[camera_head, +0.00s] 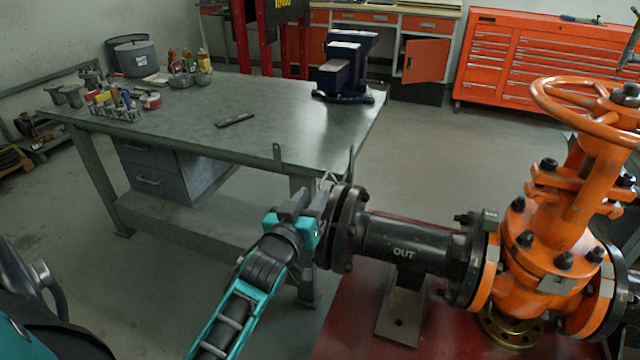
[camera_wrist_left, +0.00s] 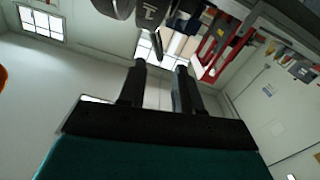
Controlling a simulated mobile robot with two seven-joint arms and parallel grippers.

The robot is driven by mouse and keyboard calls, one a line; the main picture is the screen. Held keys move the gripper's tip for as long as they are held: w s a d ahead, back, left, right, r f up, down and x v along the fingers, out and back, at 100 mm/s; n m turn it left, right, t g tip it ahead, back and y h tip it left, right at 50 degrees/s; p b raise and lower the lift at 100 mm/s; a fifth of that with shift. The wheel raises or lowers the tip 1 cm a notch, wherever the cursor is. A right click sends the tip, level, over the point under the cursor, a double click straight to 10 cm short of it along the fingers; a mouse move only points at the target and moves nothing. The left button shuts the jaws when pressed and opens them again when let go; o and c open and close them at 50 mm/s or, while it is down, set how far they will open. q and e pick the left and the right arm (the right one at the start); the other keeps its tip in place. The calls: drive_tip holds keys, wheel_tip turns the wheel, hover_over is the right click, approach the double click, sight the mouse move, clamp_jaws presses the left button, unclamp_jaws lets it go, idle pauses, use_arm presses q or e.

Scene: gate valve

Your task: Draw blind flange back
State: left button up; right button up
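The black pipe marked OUT (camera_head: 405,250) runs left from the orange gate valve (camera_head: 550,235). At its left end are dark flange discs close together; the outer one (camera_head: 333,238) looks like the blind flange, but I cannot tell if there is a gap behind it. My left gripper (camera_head: 318,202) is right beside its outer face, partly overlapping it. In the left wrist view, the two dark fingers (camera_wrist_left: 160,68) stand apart with background visible between them. A dark rounded part (camera_wrist_left: 150,12) is beyond the tips. Contact is unclear. My right gripper is out of view.
A green-grey workbench (camera_head: 270,135) with a blue vise (camera_head: 345,65) stands behind the left gripper. The pipe rests over a red table (camera_head: 350,315). Orange tool cabinets (camera_head: 490,55) stand at the back. Open floor (camera_head: 420,150) lies between bench and valve.

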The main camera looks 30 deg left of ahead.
sight(321, 182)
use_arm(q)
drive_tip(key=x, duration=0.5)
drive_tip(key=shift+w+a, duration=0.1)
drive_tip(key=shift+w, duration=0.3)
